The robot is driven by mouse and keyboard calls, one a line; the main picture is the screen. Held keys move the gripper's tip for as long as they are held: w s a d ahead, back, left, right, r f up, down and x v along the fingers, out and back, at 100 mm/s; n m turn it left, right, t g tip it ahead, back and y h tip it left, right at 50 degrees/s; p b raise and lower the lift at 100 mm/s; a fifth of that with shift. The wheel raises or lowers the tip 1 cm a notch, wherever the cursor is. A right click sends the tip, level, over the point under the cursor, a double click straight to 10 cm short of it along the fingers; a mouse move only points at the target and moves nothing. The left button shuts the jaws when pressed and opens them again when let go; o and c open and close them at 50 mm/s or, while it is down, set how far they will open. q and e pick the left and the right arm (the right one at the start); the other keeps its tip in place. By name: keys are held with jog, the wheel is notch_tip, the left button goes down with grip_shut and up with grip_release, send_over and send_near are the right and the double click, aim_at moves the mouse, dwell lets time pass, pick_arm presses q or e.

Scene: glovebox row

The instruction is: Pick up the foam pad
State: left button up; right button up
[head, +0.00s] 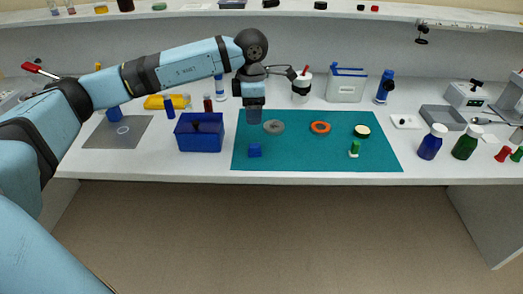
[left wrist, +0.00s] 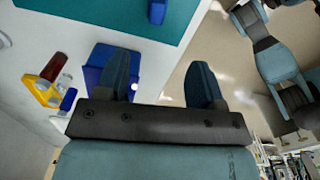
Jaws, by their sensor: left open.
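I cannot tell for certain which thing is the foam pad. A small blue block (head: 254,151) lies on the front left of the teal mat (head: 315,155); it also shows at the top of the left wrist view (left wrist: 157,11). A flat grey sheet (head: 97,136) lies farther left on the bench. My left gripper (head: 254,116) hangs fingers-down over the mat's back left part, behind the small blue block in the picture. In the left wrist view its fingers (left wrist: 163,82) are apart, with nothing between them.
A dark blue open box (head: 200,138) stands just left of the mat. A grey ring (head: 273,127), an orange ring (head: 320,128) and a round black-rimmed piece (head: 362,131) lie on the mat. Bottles (head: 431,142) and trays stand at the right. The bench's front edge is clear.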

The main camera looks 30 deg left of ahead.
aim_at(255, 145)
pick_arm(q)
notch_tip(255, 145, down, 8)
jog(key=shift+f, duration=0.1)
jog(key=f, duration=0.5)
jog(key=shift+w+f+b, duration=0.15)
jog(key=shift+w+b, duration=0.15)
jog(key=shift+b, duration=0.05)
jog(key=c, duration=1)
